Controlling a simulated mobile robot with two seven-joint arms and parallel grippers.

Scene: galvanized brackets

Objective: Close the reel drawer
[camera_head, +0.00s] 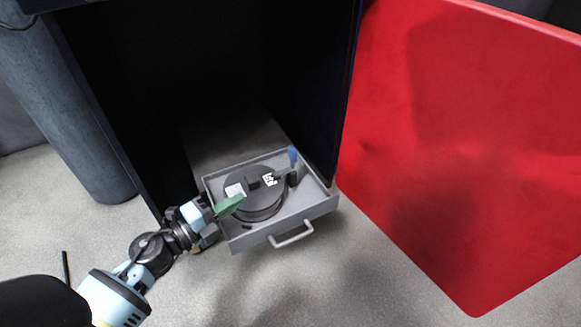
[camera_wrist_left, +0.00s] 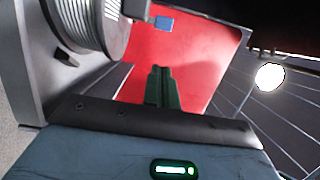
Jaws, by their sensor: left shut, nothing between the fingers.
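The grey reel drawer (camera_head: 322,206) stands pulled out of the bottom of the black cabinet. Its bar handle (camera_head: 291,236) is on the front, facing the lower right. A dark round reel (camera_head: 262,205) with pale labels lies in the drawer. My left gripper (camera_head: 231,205) is over the drawer's left side, its green fingers together and empty, overlapping the reel's edge in the head view. In the left wrist view the closed fingers (camera_wrist_left: 162,88) point at the red surface, with the ridged reel (camera_wrist_left: 92,22) at upper left. Contact with the drawer cannot be told. My right gripper is out of view.
The black cabinet (camera_head: 318,90) rises around the drawer. A large red panel (camera_head: 460,130) stands to the right, near the drawer's right front corner. A small blue item (camera_head: 293,155) sticks up at the drawer's back right. Grey floor (camera_head: 330,285) is clear before the handle.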

